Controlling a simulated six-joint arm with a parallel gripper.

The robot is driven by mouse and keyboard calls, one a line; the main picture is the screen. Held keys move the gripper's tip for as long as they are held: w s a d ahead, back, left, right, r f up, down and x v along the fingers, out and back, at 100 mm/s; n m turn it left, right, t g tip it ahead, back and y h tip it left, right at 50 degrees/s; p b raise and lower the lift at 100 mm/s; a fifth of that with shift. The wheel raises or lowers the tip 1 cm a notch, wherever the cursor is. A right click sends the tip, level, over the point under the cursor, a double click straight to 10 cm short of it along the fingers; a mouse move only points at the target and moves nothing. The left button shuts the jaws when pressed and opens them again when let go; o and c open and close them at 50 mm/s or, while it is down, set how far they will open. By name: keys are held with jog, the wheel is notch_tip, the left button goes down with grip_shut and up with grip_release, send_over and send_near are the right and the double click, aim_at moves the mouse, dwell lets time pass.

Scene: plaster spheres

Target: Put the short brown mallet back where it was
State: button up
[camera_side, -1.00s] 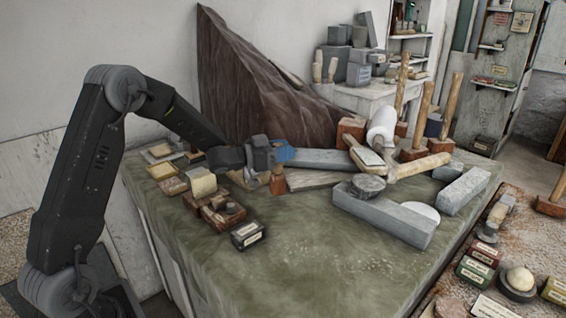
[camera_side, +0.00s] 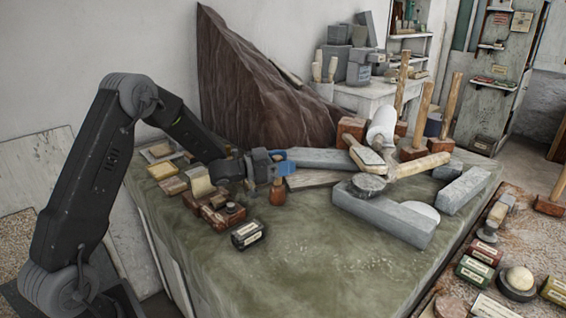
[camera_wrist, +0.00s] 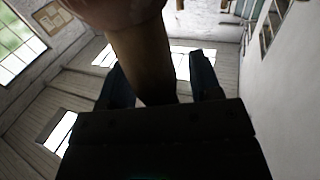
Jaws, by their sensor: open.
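The short brown mallet (camera_side: 277,194) is at the far left part of the green-topped table (camera_side: 300,262), head down, just below my gripper (camera_side: 281,163). Its head seems to rest on the tabletop, though the exact contact is too small to make out. In the wrist view its tan handle (camera_wrist: 143,62) runs between my two blue fingers, with the wider reddish-brown head at the top edge. The fingers are open, one on each side of the handle. In the side view the fingers hide most of the handle.
Small labelled blocks (camera_side: 217,208) sit left of the mallet, and a dark tin (camera_side: 248,235) in front. The table's front is clear.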

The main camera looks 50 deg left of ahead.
jog(key=shift+r, duration=0.1)
jog(key=shift+s+a, duration=0.15)
jog(key=shift+s, duration=0.15)
jog(key=v, duration=0.2)
jog(key=shift+s+a, duration=0.2)
jog(key=shift+s, duration=0.15)
notch_tip(320, 180, up, 7)
jog(key=shift+w+d+r, duration=0.15)
jog(key=shift+w+r, duration=0.05)
jog(key=s+d+r+n+g+y, duration=0.45)
jog(key=s+r+y, duration=0.25)
jog(key=s+y, duration=0.25)
jog(key=s+d+f+g+h, duration=0.1)
jog(key=s+d+g, duration=0.1)
jog(key=s, duration=0.5)
jog(key=s+d+f+g+h, duration=0.1)
jog(key=s+d+f+g, duration=0.1)
jog(key=s+d, duration=0.2)
jog(key=s+d+f+g+h, duration=0.1)
jog(key=s+d+f+g, duration=0.1)
jog(key=s, duration=0.9)
jog(key=shift+d+f+g, duration=0.2)
jog(key=shift+d+g, duration=0.25)
jog(key=shift+d, duration=0.45)
